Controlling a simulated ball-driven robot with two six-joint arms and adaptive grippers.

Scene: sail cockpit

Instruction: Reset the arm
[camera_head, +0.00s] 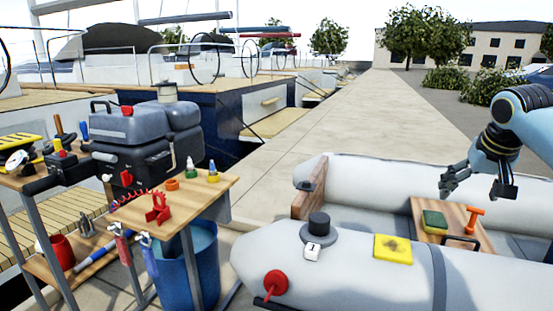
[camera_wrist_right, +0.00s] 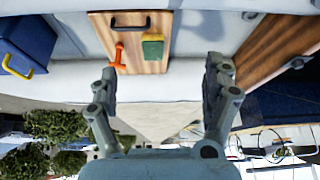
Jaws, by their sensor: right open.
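My right arm (camera_head: 510,130) comes in from the right in the head view. Its gripper (camera_head: 450,182) hangs over the inflatable boat, above the wooden board. In the right wrist view the two fingers of that gripper (camera_wrist_right: 163,90) stand wide apart with nothing between them. Beyond them lie a green and yellow sponge (camera_wrist_right: 152,47) and an orange-handled tool (camera_wrist_right: 119,58) on the wooden board (camera_wrist_right: 180,60), apart from the fingers. My left gripper is not in view.
The grey inflatable boat (camera_head: 345,265) carries a yellow pad (camera_head: 393,249) and a black-capped valve (camera_head: 319,228). At the left, a wooden workbench (camera_head: 205,195) holds an outboard motor (camera_head: 145,140), small bottles and red clamps. A blue bin (camera_head: 190,270) stands below. The pier (camera_head: 330,120) is clear.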

